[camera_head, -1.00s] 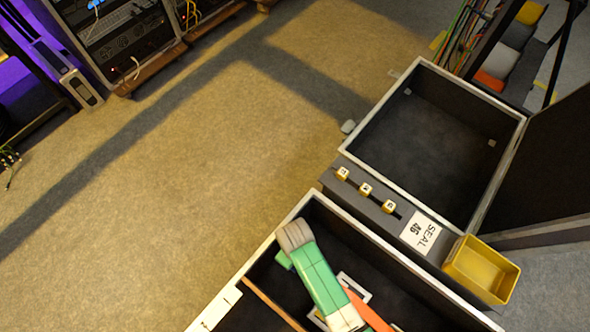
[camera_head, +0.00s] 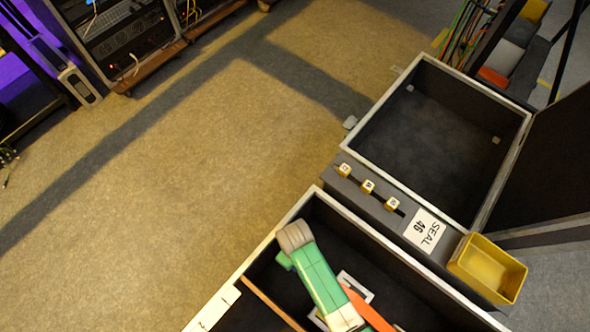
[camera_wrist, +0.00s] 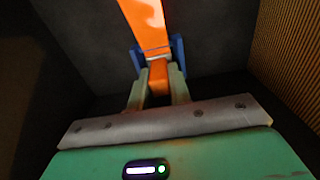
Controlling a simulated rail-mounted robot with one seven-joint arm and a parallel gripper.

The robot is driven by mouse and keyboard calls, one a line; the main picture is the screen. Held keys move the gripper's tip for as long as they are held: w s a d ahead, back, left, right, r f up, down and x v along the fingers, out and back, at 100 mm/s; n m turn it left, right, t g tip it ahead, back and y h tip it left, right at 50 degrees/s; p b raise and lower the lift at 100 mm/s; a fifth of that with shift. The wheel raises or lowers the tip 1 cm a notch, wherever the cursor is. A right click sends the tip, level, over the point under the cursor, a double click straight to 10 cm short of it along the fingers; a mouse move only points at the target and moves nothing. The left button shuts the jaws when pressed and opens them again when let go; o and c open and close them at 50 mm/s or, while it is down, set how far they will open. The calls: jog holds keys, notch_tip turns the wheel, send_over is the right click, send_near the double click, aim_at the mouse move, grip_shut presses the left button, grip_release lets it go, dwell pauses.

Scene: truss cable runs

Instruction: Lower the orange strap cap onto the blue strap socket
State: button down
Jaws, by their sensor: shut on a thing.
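The orange strap cap (camera_wrist: 158,76) is held between the two green fingers of my gripper (camera_wrist: 158,92) in the wrist view. A wide orange strap (camera_wrist: 145,22) runs on from it toward the top of that view; an orange length (camera_head: 368,308) also shows beside my green arm in the head view. The blue strap socket (camera_wrist: 178,50) shows as blue uprights on either side of the orange piece, just beyond my fingertips. I cannot tell whether the cap touches the socket. In the head view my arm hides the gripper's fingers and the socket.
My arm reaches into an open dark case with a pale rim (camera_head: 262,252) and a wooden divider (camera_head: 272,303). A second open case (camera_head: 445,135) is empty behind it. Between them are several numbered yellow cubes (camera_head: 368,187), a SEAL card (camera_head: 424,231) and a yellow bin (camera_head: 487,268).

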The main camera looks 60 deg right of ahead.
jog(key=shift+s+f, duration=0.1)
jog(key=shift+f, duration=0.1)
jog(key=c, duration=1.2)
grip_release()
notch_tip(320, 180, up, 8)
jog(key=p, duration=0.4)
jog(key=shift+f, duration=0.1)
